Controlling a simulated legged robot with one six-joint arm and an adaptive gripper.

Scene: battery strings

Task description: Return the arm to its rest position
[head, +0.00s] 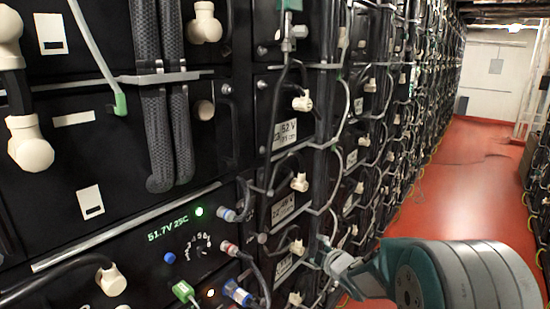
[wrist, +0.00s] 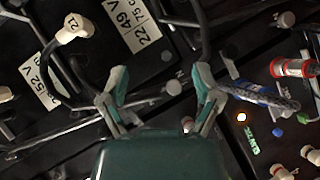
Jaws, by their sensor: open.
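My gripper (head: 326,254) is at the lower right of the head view, with its fingers pointing left toward the battery rack (head: 150,215). In the wrist view my gripper (wrist: 160,86) has its two teal and grey fingers spread apart, with nothing seen held between them. Battery fronts with voltage labels, dark cables and a thin rod lie beyond the fingers. The right finger appears close to a blue connector (wrist: 255,97) in the picture; I cannot tell whether they touch. My arm (head: 430,275) reaches in from the lower right over the aisle.
A control panel with a green display (head: 168,230), a dial (head: 196,245), a red connector (head: 230,249) and a blue connector (head: 238,292) is at the lower left. Cables and cream plugs (head: 303,103) stick out from the rack. The red aisle floor (head: 460,180) is clear farther back.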

